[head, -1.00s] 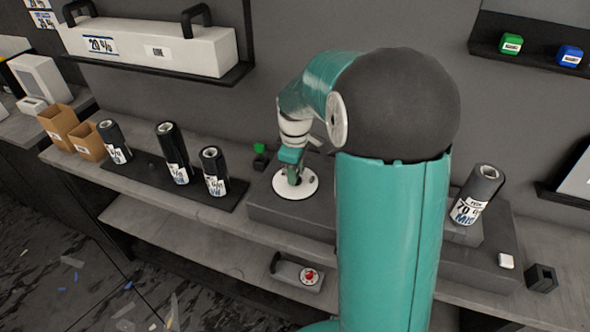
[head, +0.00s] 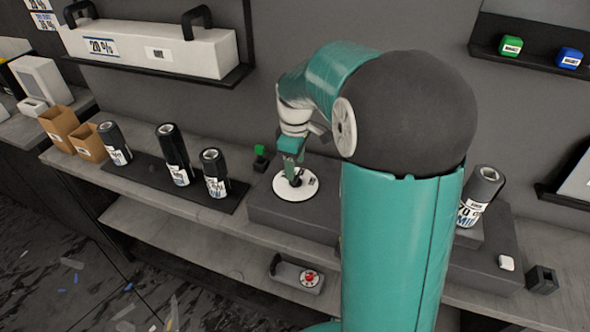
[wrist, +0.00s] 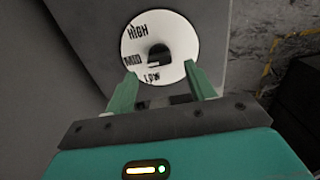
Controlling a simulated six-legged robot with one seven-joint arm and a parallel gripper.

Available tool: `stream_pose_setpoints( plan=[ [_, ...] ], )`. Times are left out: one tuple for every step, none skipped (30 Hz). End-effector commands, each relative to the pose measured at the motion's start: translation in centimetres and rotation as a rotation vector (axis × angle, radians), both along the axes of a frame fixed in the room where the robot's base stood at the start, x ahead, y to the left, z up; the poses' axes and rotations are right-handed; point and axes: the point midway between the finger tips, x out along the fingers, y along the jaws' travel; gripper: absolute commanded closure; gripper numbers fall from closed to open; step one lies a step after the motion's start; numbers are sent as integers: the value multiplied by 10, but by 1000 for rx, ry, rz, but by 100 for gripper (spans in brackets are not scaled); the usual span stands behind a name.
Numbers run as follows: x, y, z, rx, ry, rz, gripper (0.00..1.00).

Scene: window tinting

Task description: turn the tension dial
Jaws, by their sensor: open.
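The tension dial is a white round plate (head: 305,188) on top of a grey box on the bench. In the wrist view the dial plate (wrist: 178,35) reads HIGH, MID and LOW, with a dark knob (wrist: 159,55) at its middle. A light mark on the knob lies between MID and LOW, though it is small. My gripper (wrist: 158,80) is open, with its two green fingers apart on either side of the knob's near side. In the head view my gripper (head: 294,178) is over the dial and hides part of the knob. Contact with the knob cannot be told.
Several dark film rolls (head: 172,155) stand on a black mat left of the dial. Another roll (head: 480,195) stands at right behind my arm. A device with a red button (head: 309,279) sits on the lower shelf.

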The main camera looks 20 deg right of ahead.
Motion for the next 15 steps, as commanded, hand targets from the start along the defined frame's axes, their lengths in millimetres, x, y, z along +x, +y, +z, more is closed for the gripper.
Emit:
stream_pose_setpoints(
  plan=[
    [1, 0, 14, -1, -6, 0, 45],
    [1, 0, 20, -1, -7, 0, 45],
    [1, 0, 29, -1, -5, 0, 45],
    [1, 0, 36, -1, -7, 0, 45],
    [1, 0, 43, -1, -6, 0, 45],
    [1, 0, 52, -1, -6, 0, 45],
    [1, 0, 58, -1, -6, 0, 45],
    [1, 0, 64, -1, -5, 0, 45],
    [1, 0, 72, -1, -6, 0, 45],
    [1, 0, 78, -1, -5, 0, 45],
    [1, 0, 82, -1, -5, 1, 45],
    [1, 0, 88, 0, -4, 1, 45],
    [1, 0, 91, -1, -4, 1, 45],
    [1, 0, 94, -1, -4, 1, 45],
    [1, 0, 97, 0, -3, 1, 45]
  ],
)
